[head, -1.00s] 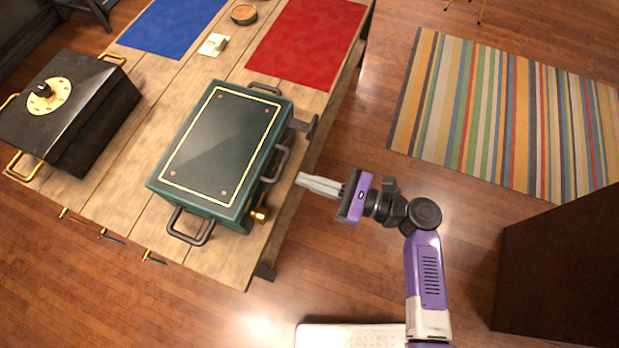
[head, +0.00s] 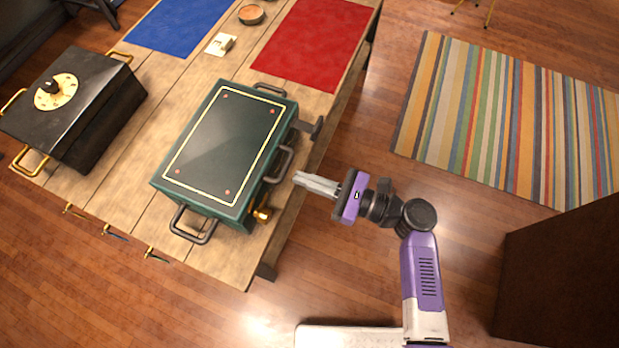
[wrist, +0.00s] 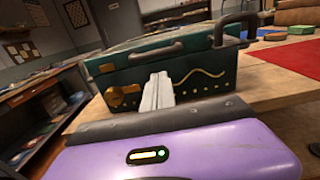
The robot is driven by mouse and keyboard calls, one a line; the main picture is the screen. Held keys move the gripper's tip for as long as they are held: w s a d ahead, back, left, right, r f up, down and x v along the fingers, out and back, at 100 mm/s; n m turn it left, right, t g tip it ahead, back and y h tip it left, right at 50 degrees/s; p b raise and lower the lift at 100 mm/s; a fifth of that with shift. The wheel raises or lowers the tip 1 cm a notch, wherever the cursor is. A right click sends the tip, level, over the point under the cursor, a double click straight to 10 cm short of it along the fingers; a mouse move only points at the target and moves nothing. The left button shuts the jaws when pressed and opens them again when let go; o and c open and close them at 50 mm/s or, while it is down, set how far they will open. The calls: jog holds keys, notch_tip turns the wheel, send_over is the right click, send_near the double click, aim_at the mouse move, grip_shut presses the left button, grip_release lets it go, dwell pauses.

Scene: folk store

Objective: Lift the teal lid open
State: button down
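The teal lid (head: 226,145) tops a teal box (head: 232,217) on the wooden table, and it looks closed. The lid has a dark panel with a yellow border. A dark handle (head: 281,164) is on the box's right side, facing my gripper; it also shows in the wrist view (wrist: 156,52). A brass knob (head: 263,214) sits low on the same side. My gripper (head: 297,179) is just right of the box, apart from the handle. In the wrist view its fingers (wrist: 158,90) look close together, pointing at the box front; the gap between them is unclear.
A black box with a dial (head: 88,120) and brass handles stands at the table's left. A red mat (head: 312,45), a blue mat (head: 178,25) and a small bowl (head: 251,14) lie farther back. The floor right of the table is open to the striped rug (head: 500,125).

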aim_at(287, 168)
jog(key=shift+w+a, duration=0.1)
jog(key=shift+a, duration=0.15)
jog(key=shift+w+a, duration=0.1)
jog(key=shift+a, duration=0.2)
jog(key=shift+x, duration=2.05)
jog(key=shift+d, duration=0.4)
jog(key=shift+r+p, duration=1.3)
jog(key=shift+p, duration=0.05)
jog(key=shift+r, duration=0.1)
